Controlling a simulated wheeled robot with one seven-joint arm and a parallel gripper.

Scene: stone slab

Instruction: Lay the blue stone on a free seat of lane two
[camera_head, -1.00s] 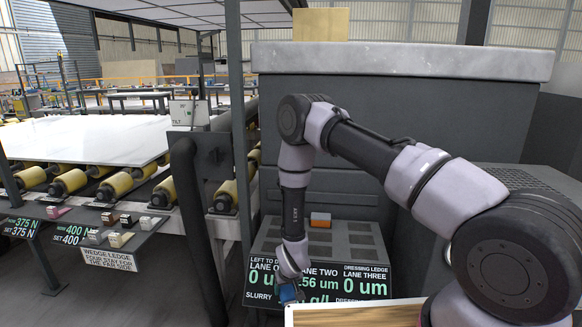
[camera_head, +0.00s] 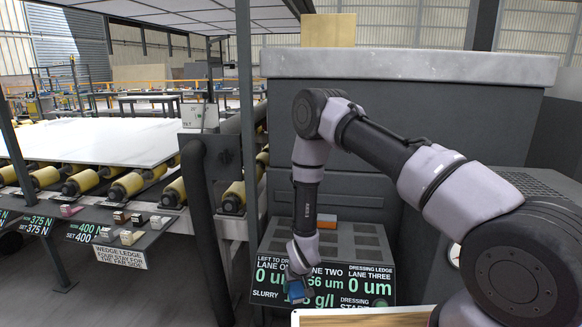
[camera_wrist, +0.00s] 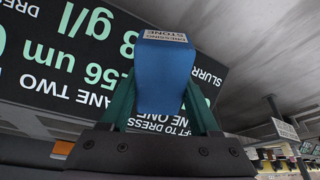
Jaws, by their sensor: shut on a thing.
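My gripper (camera_wrist: 165,112) is shut on the blue stone (camera_wrist: 163,78), a block with a "DRESSING STONE" label on its end. In the head view the blue stone (camera_head: 296,289) hangs low in front of the dark readout panel (camera_head: 345,283) and covers part of its text. The panel names lane one, lane two and lane three. Above and behind it is the dressing ledge (camera_head: 352,240), with rows of slots. An orange block (camera_head: 327,221) sits at the ledge's back.
A wooden-topped board with a white edge (camera_head: 360,318) lies at the bottom. A dark post (camera_head: 207,225) stands to the left. Beyond it are the roller line with a white slab (camera_head: 85,140) and a wedge ledge (camera_head: 135,240) with small blocks. A dark cabinet (camera_head: 400,120) rises behind.

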